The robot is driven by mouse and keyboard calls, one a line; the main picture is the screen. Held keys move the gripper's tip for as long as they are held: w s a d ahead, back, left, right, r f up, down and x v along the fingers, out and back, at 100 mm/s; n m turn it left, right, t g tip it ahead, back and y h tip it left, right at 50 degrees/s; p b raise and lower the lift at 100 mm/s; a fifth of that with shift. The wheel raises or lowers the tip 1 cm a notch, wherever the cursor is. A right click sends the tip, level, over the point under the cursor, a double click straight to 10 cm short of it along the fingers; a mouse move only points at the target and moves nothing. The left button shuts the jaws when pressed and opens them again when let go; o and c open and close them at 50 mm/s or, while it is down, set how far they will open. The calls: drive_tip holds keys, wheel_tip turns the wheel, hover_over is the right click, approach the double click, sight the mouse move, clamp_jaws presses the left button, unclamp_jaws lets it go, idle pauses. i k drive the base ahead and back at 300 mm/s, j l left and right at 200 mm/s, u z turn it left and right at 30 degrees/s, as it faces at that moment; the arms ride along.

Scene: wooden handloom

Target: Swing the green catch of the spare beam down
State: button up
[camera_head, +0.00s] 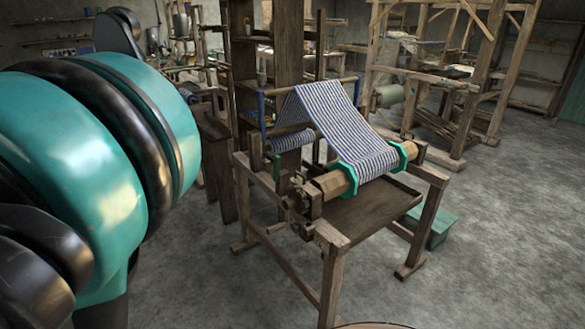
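A wooden loom stand holds a thick wooden beam (330,184) at its front, with teal rings (349,178) around it and blue-and-white striped cloth (345,128) running over it. A roll of the same cloth (290,140) lies behind, at the left side of the frame. A small dark green upright piece (277,168) shows below that roll; I cannot tell for sure whether it is the catch, or which beam is the spare one. My gripper is not in view. My teal and black arm fills the left of the picture and hides what is behind it.
A teal box (430,228) stands on the floor by the stand's right legs. A flat wooden board (365,210) lies under the beam. Larger wooden loom frames (490,80) stand behind. The grey floor at the right is clear. A round brown edge shows at bottom centre.

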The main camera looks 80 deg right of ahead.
sight(277, 158)
drive_tip(key=i+l+z, duration=0.25)
drive_tip(key=i+z, duration=0.2)
drive_tip(key=i+l+z, duration=0.1)
drive_tip(key=i+z, duration=0.7)
drive_tip(key=z, duration=0.15)
drive_tip(key=i+j+z, duration=0.3)
drive_tip(key=z, duration=0.15)
drive_tip(key=i+z, duration=0.2)
drive_tip(key=z, duration=0.2)
drive_tip(key=i+z, duration=0.2)
drive_tip(key=z, duration=0.2)
drive_tip(key=i+j+z, duration=0.15)
drive_tip(key=z, duration=0.25)
drive_tip(key=i+j+z, duration=0.2)
drive_tip(key=z, duration=1.25)
drive_tip(key=k, duration=0.3)
drive_tip(key=l, duration=0.1)
